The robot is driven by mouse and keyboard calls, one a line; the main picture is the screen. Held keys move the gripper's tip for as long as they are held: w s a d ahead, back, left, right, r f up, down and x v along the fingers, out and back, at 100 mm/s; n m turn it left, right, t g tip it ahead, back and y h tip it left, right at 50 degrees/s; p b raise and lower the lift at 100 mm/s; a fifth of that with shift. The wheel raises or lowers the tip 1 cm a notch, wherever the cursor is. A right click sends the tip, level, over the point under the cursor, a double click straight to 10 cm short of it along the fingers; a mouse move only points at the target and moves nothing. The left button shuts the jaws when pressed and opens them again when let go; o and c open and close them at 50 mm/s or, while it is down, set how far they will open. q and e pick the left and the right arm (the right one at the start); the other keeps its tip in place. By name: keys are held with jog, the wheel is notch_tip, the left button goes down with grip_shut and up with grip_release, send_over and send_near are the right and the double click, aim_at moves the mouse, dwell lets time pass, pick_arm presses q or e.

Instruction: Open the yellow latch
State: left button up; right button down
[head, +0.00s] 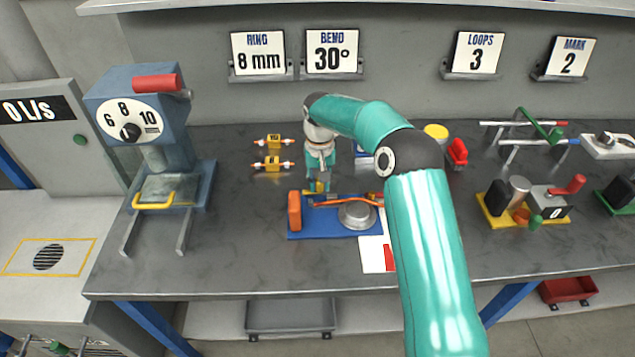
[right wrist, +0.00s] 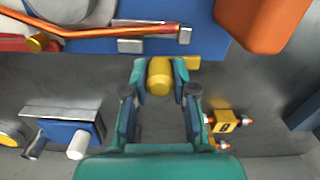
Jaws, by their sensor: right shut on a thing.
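My right gripper (head: 319,182) points down at the back edge of a blue board (head: 335,228) on the bench. In the right wrist view, its two fingertips (right wrist: 160,78) are shut on a yellow round knob (right wrist: 160,76), which looks like part of the yellow latch. A flat yellow piece (right wrist: 192,62) shows beside it at the board's edge. In the head view the latch (head: 316,187) is mostly hidden by the fingers. My left gripper is in neither view.
The board carries an orange block (head: 294,210), a copper-coloured rod (head: 345,201) and a round metal disc (head: 357,214). Yellow blocks (head: 272,163) lie behind it. Bare bench (head: 240,230) lies between.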

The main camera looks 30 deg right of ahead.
dwell(0.4)
jog(key=c, duration=0.9)
grip_release()
jog(key=shift+c, duration=0.2)
notch_tip(320, 180, up, 12)
